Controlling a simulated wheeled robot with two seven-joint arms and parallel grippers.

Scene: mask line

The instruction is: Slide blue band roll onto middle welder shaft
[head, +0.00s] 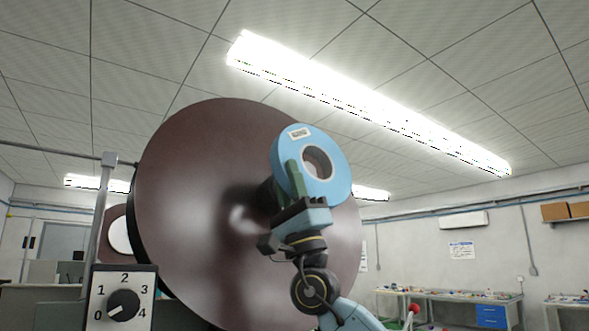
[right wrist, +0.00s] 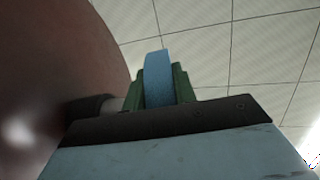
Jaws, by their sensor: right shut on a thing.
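The blue band roll (head: 335,181) is a light blue disc with a round centre hole and a small white label. My right gripper (head: 297,180) is shut on its lower left side and holds it up, in front of a large dark brown disc (head: 190,200). In the right wrist view the roll's blue edge (right wrist: 158,75) stands between the green fingers of the right gripper (right wrist: 160,88). A dark shaft (right wrist: 90,107) sticks out from the brown disc, left of the fingers; the roll looks apart from it there. My left gripper is not in view.
A dial box (head: 123,300) marked 0 to 4 and a grey post (head: 98,215) stand at the left. Workbenches with small items (head: 450,293) and a blue drawer unit (head: 491,316) are far right. The space right of the roll is open.

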